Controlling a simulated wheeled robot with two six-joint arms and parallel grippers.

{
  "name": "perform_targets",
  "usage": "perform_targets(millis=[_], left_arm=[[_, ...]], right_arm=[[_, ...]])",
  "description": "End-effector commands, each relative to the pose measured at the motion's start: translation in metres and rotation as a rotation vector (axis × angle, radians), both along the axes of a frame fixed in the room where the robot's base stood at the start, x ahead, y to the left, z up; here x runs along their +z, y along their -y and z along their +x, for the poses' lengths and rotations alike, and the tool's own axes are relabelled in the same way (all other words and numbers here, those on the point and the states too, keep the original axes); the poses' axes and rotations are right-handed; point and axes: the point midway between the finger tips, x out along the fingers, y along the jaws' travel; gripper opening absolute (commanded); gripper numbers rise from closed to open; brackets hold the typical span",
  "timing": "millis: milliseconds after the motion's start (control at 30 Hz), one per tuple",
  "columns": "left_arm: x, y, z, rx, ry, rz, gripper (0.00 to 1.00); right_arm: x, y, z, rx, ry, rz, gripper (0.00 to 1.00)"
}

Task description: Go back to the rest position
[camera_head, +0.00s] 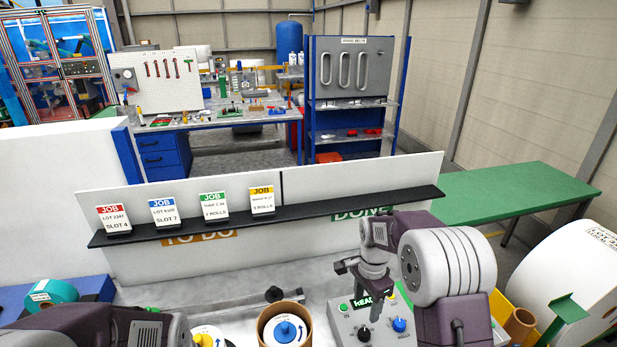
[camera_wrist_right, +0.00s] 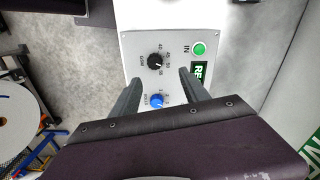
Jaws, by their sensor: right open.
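My right gripper (camera_head: 357,288) hangs over the grey control box (camera_head: 345,322) at the lower right of the head view. In the right wrist view its two fingers stand apart, with nothing between the tips (camera_wrist_right: 160,85). The box's black knob (camera_wrist_right: 155,61), blue knob (camera_wrist_right: 157,100) and green button (camera_wrist_right: 198,48) show beyond and between the fingers. A green display (camera_head: 372,301) on the box is partly covered by my arm. My left arm shows at the lower left, but its gripper is out of view.
A black ledge (camera_head: 330,207) on a white panel holds several job cards, all on its left part above "TO DO". A teal roll (camera_head: 52,292) lies left. A large white roll (camera_head: 575,280) and green table (camera_head: 520,200) are right.

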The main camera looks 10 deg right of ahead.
Motion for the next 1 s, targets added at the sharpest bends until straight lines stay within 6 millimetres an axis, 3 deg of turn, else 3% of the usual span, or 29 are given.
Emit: perform_targets(millis=[67, 167, 333, 400, 467, 633, 1000], left_arm=[[-0.015, 0.000, 0.000, 0.000, 0.000, 0.000, 0.36], [-0.030, 0.000, 0.000, 0.000, -0.001, 0.000, 0.36], [-0.043, 0.000, 0.000, 0.000, 0.000, 0.000, 0.36], [-0.041, 0.000, 0.000, 0.000, 0.000, 0.000, 0.36], [-0.039, 0.000, 0.000, 0.000, 0.000, 0.000, 0.36], [-0.039, 0.000, 0.000, 0.000, 0.000, 0.000, 0.36], [-0.039, 0.000, 0.000, 0.000, 0.000, 0.000, 0.36]], right_arm=[[0.007, -0.005, -0.012, 0.011, 0.030, 0.000, 0.53], [0.007, -0.013, -0.054, 0.095, 0.044, 0.009, 0.53], [-0.021, -0.023, -0.136, 0.566, 0.072, 0.010, 0.53], [-0.032, -0.023, -0.162, 0.788, 0.073, 0.006, 0.53], [-0.041, -0.023, -0.176, 0.944, 0.065, 0.005, 0.53], [-0.043, -0.024, -0.169, 1.183, 0.099, -0.027, 0.53], [-0.043, -0.024, -0.169, 1.205, 0.097, -0.027, 0.53]])
